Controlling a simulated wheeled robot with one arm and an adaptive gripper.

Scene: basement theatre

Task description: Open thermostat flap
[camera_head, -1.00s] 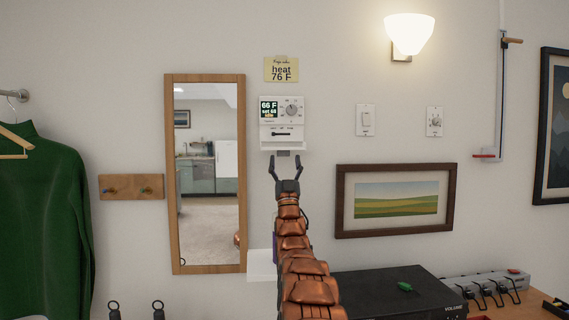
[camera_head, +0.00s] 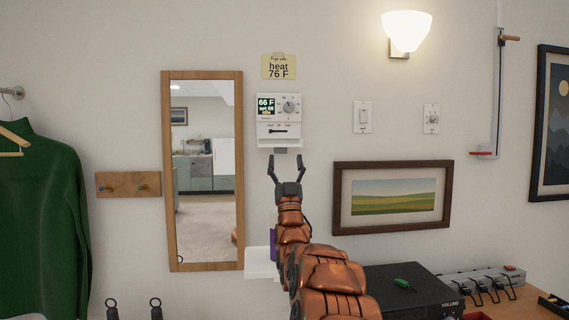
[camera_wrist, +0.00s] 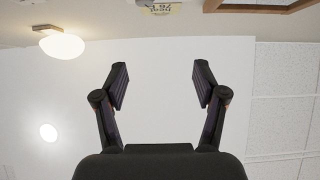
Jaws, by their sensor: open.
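The thermostat (camera_head: 279,119) is a white wall unit with a small screen reading 66 F, a round dial and a slider switch below. A white ledge-like flap (camera_head: 280,144) sticks out along its bottom edge, with a small grey tab under it. My gripper (camera_head: 286,169) is open and empty, its two fingers pointing up just below the thermostat. The fingertips look close to the grey tab, but I cannot tell whether they touch. In the wrist view my gripper (camera_wrist: 161,84) shows both fingers apart with nothing between them. The thermostat does not show there.
A yellow note (camera_head: 279,66) reading heat 76 F is above the thermostat. A wood-framed mirror (camera_head: 240,170) hangs to the left, a light switch (camera_head: 363,117) and landscape picture (camera_head: 394,198) to the right. A black box (camera_head: 420,290) and a white shelf (camera_head: 261,263) are below.

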